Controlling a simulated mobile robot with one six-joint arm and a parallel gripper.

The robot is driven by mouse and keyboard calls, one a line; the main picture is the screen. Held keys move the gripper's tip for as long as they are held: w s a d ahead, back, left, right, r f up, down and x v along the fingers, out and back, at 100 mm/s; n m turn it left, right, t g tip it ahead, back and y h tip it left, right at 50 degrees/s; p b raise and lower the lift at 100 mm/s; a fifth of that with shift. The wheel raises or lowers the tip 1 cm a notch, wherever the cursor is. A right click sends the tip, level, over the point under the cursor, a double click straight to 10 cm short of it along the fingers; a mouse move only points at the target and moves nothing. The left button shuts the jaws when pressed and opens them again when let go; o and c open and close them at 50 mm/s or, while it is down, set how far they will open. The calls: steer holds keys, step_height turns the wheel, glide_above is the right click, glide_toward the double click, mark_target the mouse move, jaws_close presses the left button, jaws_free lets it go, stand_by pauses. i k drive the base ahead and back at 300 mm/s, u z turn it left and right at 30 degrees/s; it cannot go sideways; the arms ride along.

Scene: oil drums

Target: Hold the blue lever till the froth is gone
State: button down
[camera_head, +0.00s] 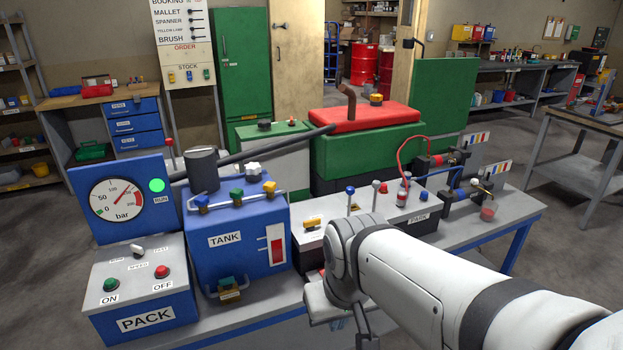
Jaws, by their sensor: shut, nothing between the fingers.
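The blue lever (350,192) is a short upright stick with a blue knob, on the pale top of the bench box behind my wrist. A similar lever with a grey knob (376,185) stands just right of it. My gripper (364,326) is low in front of the box, partly hidden by my wrist, and looks shut and empty. It is apart from the blue lever.
My arm covers the bench's front right. The blue tank (225,268), pressure gauge (117,199) and PACK switch box (145,317) fill the left. A green RUN lamp (157,185) is lit.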

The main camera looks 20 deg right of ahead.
mark_target(349, 191)
steer(key=i, duration=0.95)
